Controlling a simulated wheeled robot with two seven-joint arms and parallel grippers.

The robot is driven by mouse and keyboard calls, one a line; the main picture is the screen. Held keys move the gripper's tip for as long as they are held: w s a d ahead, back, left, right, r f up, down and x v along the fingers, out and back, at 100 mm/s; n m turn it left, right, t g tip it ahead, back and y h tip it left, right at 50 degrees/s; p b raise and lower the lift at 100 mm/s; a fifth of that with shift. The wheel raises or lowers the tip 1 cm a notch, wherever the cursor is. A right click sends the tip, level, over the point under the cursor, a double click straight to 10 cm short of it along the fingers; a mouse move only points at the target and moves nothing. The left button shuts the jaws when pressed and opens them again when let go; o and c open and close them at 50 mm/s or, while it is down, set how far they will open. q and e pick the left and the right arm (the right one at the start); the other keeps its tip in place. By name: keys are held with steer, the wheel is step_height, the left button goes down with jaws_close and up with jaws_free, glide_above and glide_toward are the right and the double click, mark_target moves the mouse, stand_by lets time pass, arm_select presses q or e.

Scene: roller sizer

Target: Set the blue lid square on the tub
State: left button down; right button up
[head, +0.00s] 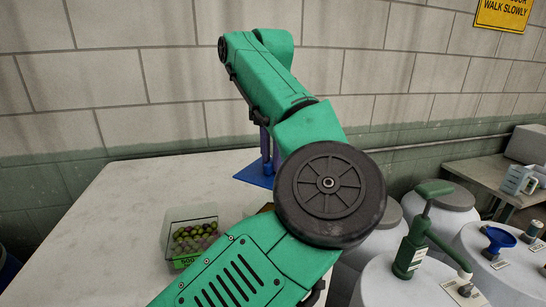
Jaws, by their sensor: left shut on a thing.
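The blue lid (251,173) shows as a flat blue piece near the back of the pale table, partly hidden by my green arm. My left gripper (266,152) is above it, mostly hidden behind the arm, and is shut on the lid. The tub (174,221) is clear, open-topped and holds several green and brown round fruits. It stands on the table in front of and to the left of the lid, with a green label on its front. The lid is apart from the tub. My right gripper is out of view.
The pale table (115,225) is clear to the left of the tub. A brown edge (266,208) shows beside my arm. White drums (440,207) stand at right, one with a green hand pump (412,245). A block wall is behind.

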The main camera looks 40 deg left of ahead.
arm_select(q)
steer(key=shift+w+d+f+b, duration=0.1)
steer(key=shift+d+f+b, duration=0.85)
steer(key=shift+d, duration=0.2)
steer(key=f+b, duration=0.1)
steer(key=f, duration=0.1)
steer(key=f+b, duration=0.1)
steer(key=b, duration=0.1)
steer(key=a+f+b, duration=0.1)
steer(key=f+b, duration=0.1)
steer(key=shift+f, duration=0.35)
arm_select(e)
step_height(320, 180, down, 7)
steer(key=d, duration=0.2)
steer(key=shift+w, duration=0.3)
arm_select(q)
steer(key=shift+d, duration=0.1)
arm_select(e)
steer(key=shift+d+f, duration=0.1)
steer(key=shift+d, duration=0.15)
arm_select(q)
steer(key=shift+f, duration=0.4)
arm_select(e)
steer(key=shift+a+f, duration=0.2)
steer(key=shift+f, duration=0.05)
arm_select(q)
steer(key=c, duration=0.7)
jaws_free()
steer(key=shift+c, duration=0.2)
